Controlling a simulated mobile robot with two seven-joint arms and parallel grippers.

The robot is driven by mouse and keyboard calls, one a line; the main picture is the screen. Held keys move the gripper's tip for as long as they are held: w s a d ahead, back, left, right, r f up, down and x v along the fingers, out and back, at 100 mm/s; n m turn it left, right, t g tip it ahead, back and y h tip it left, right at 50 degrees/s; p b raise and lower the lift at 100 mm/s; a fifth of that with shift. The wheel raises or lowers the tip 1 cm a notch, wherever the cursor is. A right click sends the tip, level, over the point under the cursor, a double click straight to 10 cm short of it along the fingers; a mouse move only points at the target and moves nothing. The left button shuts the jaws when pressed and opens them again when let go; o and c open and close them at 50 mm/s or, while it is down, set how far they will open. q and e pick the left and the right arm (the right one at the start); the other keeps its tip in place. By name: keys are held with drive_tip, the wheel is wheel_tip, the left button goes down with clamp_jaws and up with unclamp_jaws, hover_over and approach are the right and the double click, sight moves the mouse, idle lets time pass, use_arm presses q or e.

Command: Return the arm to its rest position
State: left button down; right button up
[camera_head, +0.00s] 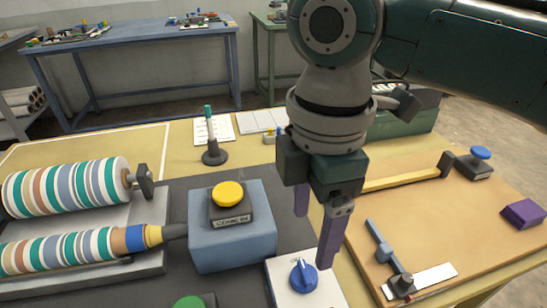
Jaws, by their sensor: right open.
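My right gripper (314,240) hangs down from the right arm, with two purple fingers apart and nothing visible between them. It is above the table, right of a blue box with a yellow button (228,193) and over the area of a white plate with a blue knob (303,275). I cannot tell the exact height of the fingertips above the plate. My right arm (460,45) comes in from the upper right. My left gripper is not in view.
The press has two striped rollers (70,187) at the left. A green button (188,302) is cut off at the bottom edge. On the right, a tan board (420,215) carries a blue-handled bar and a blue knob. A purple block (523,214) sits at its right edge.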

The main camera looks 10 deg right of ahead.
drive_tip(key=s+a+r+m+t+y+p, duration=0.1)
drive_tip(key=s+a+m+t+y+p, duration=0.15)
drive_tip(key=s+a+m+y, duration=0.4)
drive_tip(key=s+d+r+m+t+h+p, duration=0.1)
drive_tip(key=s+d+r+m+h+p, duration=0.15)
drive_tip(key=s+d+m, duration=0.35)
drive_tip(key=s+d+r+m+h+p, duration=0.1)
drive_tip(key=s+d+m+h, duration=0.3)
drive_tip(key=d, duration=0.5)
wheel_tip(320, 180, up, 38)
drive_tip(key=p, duration=3.7)
drive_tip(key=shift+a+p, duration=0.2)
drive_tip(key=shift+p, duration=0.1)
drive_tip(key=shift+r, duration=0.1)
